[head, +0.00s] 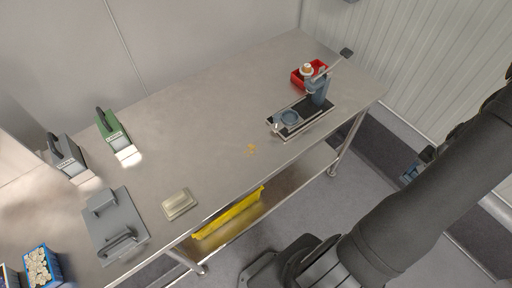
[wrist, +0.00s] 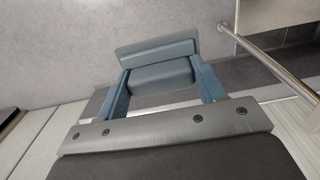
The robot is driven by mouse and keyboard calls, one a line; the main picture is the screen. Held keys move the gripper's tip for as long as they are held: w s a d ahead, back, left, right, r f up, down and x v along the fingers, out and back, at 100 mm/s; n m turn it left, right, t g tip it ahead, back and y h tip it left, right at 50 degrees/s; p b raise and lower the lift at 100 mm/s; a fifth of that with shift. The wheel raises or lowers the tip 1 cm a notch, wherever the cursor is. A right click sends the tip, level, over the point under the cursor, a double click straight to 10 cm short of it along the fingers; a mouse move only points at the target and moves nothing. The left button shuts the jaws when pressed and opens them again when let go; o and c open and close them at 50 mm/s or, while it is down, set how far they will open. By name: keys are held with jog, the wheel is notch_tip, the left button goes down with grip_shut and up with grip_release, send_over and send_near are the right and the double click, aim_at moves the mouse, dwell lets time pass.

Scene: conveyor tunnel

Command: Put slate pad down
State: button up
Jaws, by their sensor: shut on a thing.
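My gripper (wrist: 163,90) is shut on the slate pad (wrist: 157,50) in the wrist view. The pad is a blue-grey piece with a flat plate and a thicker block, held between two blue fingers. In the head view my gripper (head: 417,164) shows only partly beside my dark arm, off the right end of the table and above the floor. There the pad cannot be told apart from the gripper.
The steel table (head: 200,130) has a clear middle. A press on a black tray (head: 303,118) and a red bin (head: 299,78) stand at its right end. Green (head: 112,128) and grey handled tools (head: 66,152), a grey plate (head: 116,222) and a pale block (head: 179,204) are at left.

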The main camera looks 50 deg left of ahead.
jog(key=s+a+r+n, duration=0.1)
jog(key=a+r+n, duration=0.2)
jog(key=a, duration=0.7)
jog(key=s+a+r+n, duration=0.2)
jog(key=a+r+n, duration=0.1)
jog(key=a, duration=0.7)
jog(key=s+a+r+n, duration=0.35)
jog(key=s+a, duration=0.25)
jog(key=a, duration=0.3)
jog(key=s+a+r+n, duration=0.35)
jog(key=s+a, duration=0.35)
jog(key=a, duration=0.3)
jog(key=s+a+f+n, duration=0.1)
jog(key=s+a+f, duration=0.1)
jog(key=s+a, duration=0.3)
jog(key=s+a+f+n, duration=0.2)
jog(key=s+a+f, duration=0.1)
jog(key=s+a, duration=0.2)
jog(key=s+a+f+n, duration=0.2)
jog(key=s+a, duration=0.3)
jog(key=a, duration=0.4)
jog(key=shift+f, duration=0.25)
jog(key=shift+s+a+f, duration=0.1)
jog(key=shift+a, duration=0.05)
jog(key=shift+f, duration=2)
